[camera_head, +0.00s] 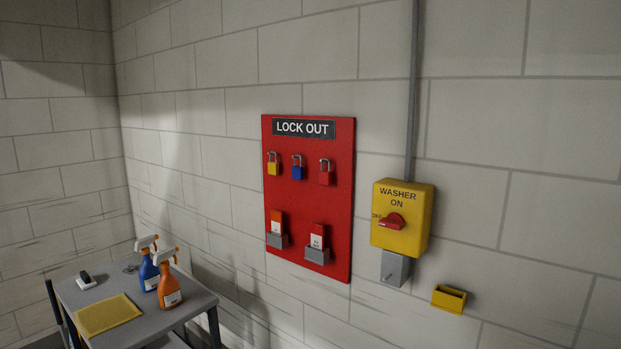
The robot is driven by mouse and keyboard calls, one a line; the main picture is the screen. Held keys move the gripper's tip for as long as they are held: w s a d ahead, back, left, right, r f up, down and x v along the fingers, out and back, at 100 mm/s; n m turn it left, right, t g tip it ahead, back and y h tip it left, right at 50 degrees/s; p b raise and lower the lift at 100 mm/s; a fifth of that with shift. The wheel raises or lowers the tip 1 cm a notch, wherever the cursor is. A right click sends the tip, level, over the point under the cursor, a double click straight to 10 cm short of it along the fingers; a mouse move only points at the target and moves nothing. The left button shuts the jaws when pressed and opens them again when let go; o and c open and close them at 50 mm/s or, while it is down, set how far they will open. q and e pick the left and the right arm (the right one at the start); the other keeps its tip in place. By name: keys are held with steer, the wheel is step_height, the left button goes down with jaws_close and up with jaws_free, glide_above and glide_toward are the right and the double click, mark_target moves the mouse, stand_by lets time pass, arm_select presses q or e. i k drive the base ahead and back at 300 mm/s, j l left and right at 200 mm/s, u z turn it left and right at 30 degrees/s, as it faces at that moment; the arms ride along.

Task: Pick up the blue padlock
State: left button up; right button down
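The blue padlock (297,173) hangs by its silver shackle on the red lockout board (338,200), which is fixed to the wall. It is the middle one of three padlocks in a row. A yellow padlock (273,168) hangs to its left and a red padlock (326,178) to its right. Neither of my grippers shows in the head view.
Below the padlocks, two grey holders (317,255) carry red and white tags. A yellow washer switch box (403,238) and a small yellow bin (449,299) are on the wall at right. A grey table (195,298) with spray bottles (169,290) stands at lower left.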

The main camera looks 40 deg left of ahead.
mark_target(297, 172)
steer(key=u, duration=1.2)
steer(key=i+j, duration=0.15)
steer(key=j, duration=0.25)
steer(key=u, duration=0.05)
